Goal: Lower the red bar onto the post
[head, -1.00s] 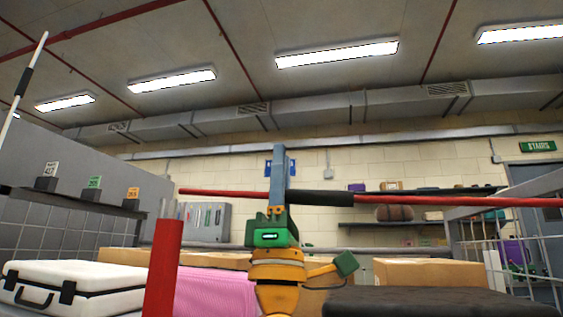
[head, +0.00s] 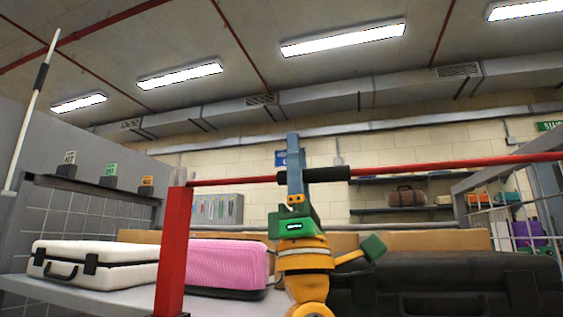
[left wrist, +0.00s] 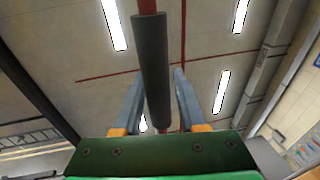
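The red bar (head: 430,166) runs across the head view, with its left end level with the top of the red post (head: 174,250). I cannot tell whether bar and post touch. The bar has a black grip sleeve (head: 328,174). My left gripper (head: 295,145) points up at the sleeve, near its left end. In the left wrist view, the sleeve (left wrist: 152,70) lies between the two grey fingers (left wrist: 159,75), with a gap visible beside it, so the gripper looks open around it. My right gripper is not in view.
A white case (head: 95,268), a pink case (head: 228,264) and a black case (head: 440,285) lie behind the post and my arm. A raised white pole (head: 30,115) stands at far left. A wire cage (head: 505,215) is at right.

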